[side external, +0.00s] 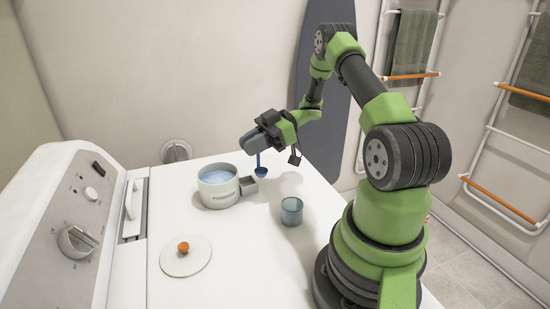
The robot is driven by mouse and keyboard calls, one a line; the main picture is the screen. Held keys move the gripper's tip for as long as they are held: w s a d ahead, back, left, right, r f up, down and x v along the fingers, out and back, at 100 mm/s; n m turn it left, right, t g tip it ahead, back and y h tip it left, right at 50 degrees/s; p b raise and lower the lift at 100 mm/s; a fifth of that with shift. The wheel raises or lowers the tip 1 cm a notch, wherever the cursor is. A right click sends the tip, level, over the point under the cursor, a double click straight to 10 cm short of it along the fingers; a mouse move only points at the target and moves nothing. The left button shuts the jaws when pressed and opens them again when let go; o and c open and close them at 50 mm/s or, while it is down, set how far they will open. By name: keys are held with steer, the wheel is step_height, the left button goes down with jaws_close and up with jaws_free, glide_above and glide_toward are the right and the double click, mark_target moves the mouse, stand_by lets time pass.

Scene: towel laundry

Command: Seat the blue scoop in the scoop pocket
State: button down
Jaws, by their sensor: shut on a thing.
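The blue scoop (261,172) hangs upright below my gripper (256,150), with its cup at the bottom. My gripper is shut on the top of its handle. The scoop is in the air, a little right of the white powder tub (217,198). The small grey scoop pocket (249,187) sticks out from the tub's right side. In this view the scoop's cup appears just above and right of the pocket, apart from it. The exact gap in depth is hard to tell.
The tub is open with pale blue powder inside. A round white lid with an orange knob (184,256) lies in front. A blue translucent cup (291,211) stands to the right. The white machine top (240,255) is clear between them. A control panel (62,235) rises at left.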

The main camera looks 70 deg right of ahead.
steer(key=shift+m+t+h, duration=0.3)
steer(key=shift+m+h, duration=0.1)
steer(key=shift+w+d+f, duration=0.2)
steer(key=shift+w+f, duration=0.25)
steer(key=shift+w, duration=0.35)
steer(key=shift+w+d+f, duration=0.2)
steer(key=shift+w+f, duration=0.3)
steer(key=shift+w, duration=0.3)
steer(key=shift+w+d+f, duration=0.2)
steer(key=shift+w+f, duration=0.25)
steer(key=shift+w, duration=0.35)
steer(key=shift+f, duration=1.15)
steer(key=c, duration=0.5)
jaws_free()
steer(key=shift+c, duration=0.2)
steer(key=shift+r, duration=0.1)
step_height(320, 180, up, 7)
stand_by(0.7)
